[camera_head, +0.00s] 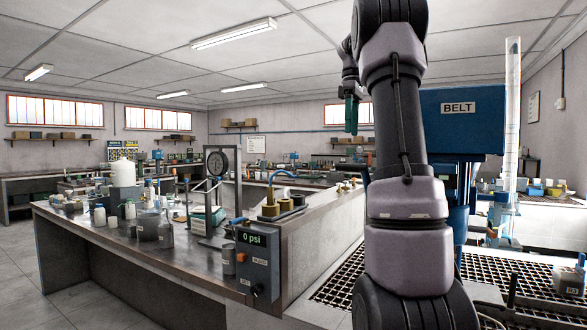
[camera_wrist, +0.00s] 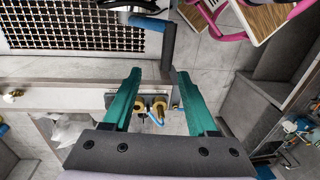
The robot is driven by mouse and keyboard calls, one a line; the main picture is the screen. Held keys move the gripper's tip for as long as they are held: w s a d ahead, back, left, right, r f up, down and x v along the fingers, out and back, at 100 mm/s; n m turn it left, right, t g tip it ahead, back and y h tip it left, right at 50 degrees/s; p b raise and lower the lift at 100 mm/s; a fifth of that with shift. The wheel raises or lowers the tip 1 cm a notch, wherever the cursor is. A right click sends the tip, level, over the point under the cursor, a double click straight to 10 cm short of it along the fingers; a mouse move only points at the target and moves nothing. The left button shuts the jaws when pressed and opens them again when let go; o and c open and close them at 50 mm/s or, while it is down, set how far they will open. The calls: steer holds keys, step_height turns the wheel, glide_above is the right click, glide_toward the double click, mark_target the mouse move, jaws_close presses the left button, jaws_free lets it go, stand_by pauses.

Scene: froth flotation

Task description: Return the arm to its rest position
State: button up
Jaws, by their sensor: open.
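My arm (camera_head: 405,190) rises through the right-centre of the head view, bent up near the ceiling. My gripper (camera_head: 351,118) hangs beyond it, fingers pointing down, in the air above the benches. In the wrist view its two teal fingers (camera_wrist: 158,74) are spread wide apart. Nothing is held between them. Brass fittings with a blue tube (camera_wrist: 157,108) show between the fingers, well below and untouched.
A blue machine marked BELT (camera_head: 460,122) and a clear column (camera_head: 511,120) stand close right of my arm. Floor grating (camera_head: 335,288) lies below.

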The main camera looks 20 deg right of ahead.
steer(key=s+a+f+m+t, duration=0.4)
steer(key=s+a+f+m, duration=0.2)
steer(key=s+a, duration=0.3)
steer(key=s+a+f+m+t+y, duration=0.1)
steer(key=s+a+f+m+t, duration=0.3)
steer(key=s+a+f, duration=0.5)
steer(key=a+m, duration=0.1)
steer(key=a, duration=0.4)
steer(key=shift+s+a+m, duration=0.2)
steer(key=shift+s+m, duration=0.15)
steer(key=shift+m, duration=0.05)
